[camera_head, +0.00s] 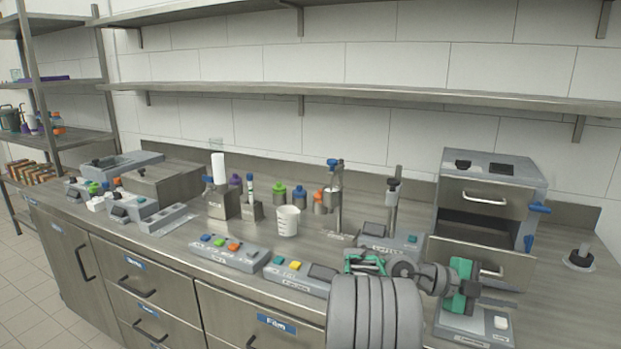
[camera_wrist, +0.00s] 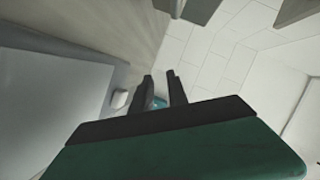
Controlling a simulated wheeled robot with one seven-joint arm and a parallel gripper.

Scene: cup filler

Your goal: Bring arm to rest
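My arm (camera_head: 428,276) is folded low over the right front of the counter in the head view, its thick ribbed grey part in the foreground. Green parts of the arm show there, but I cannot make out the fingertips. A white cup (camera_head: 288,221) stands upright on the counter, apart from my arm.
Button panels (camera_head: 230,252) and (camera_head: 297,275) line the counter's front. A dispenser stand (camera_head: 335,205) and a second stand (camera_head: 392,215) stand behind my arm. A steel drawer cabinet (camera_head: 485,205) stands close at the right. A shelf (camera_head: 370,94) runs above; open air lies below it.

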